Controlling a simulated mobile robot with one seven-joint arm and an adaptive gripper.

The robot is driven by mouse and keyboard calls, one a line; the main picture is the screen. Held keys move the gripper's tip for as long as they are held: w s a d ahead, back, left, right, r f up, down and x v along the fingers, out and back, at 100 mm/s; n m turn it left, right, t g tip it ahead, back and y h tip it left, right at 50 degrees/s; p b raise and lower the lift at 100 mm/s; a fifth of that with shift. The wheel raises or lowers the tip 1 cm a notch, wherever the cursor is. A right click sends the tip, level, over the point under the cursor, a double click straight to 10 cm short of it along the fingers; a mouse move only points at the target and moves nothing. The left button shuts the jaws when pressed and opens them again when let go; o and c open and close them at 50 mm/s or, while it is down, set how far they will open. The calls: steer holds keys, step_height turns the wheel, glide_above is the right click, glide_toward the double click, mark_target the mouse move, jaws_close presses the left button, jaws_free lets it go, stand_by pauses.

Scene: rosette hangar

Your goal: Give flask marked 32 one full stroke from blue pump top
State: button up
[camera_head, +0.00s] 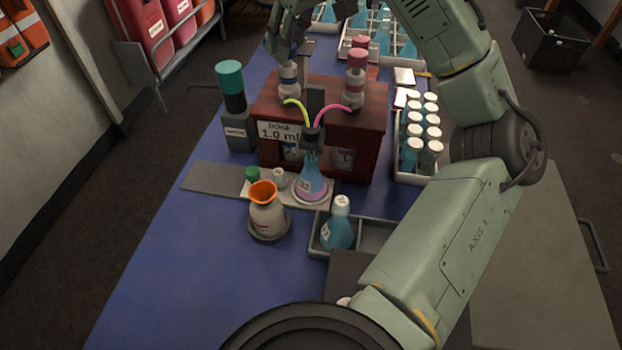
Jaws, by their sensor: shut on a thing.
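The dispenser is a dark red box (378,112) labelled "DOSE 1.0 ml", with two pump columns on top. The left pump (289,88) is white with a blue-grey band; a yellow-green tube leads from it. My gripper (287,58) is at its top and shut on it; the fingers hide most of the blue pump top. The right pump (356,75) has a pink top and pink tube.
A capped blue flask (338,229) stands in a grey tray (375,238). A teal-capped dark bottle (232,90) is left of the dispenser. A rack (404,174) of white-capped bottles is right. The blue table (180,270) is clear at front left.

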steer(key=shift+c, duration=1.2)
steer(key=shift+r+p, duration=1.05)
steer(key=shift+f+b, duration=0.6)
steer(key=shift+f, duration=0.45)
steer(key=o, duration=0.8)
steer(key=shift+o, duration=0.2)
step_height(320, 180, up, 7)
steer(key=p, duration=0.7)
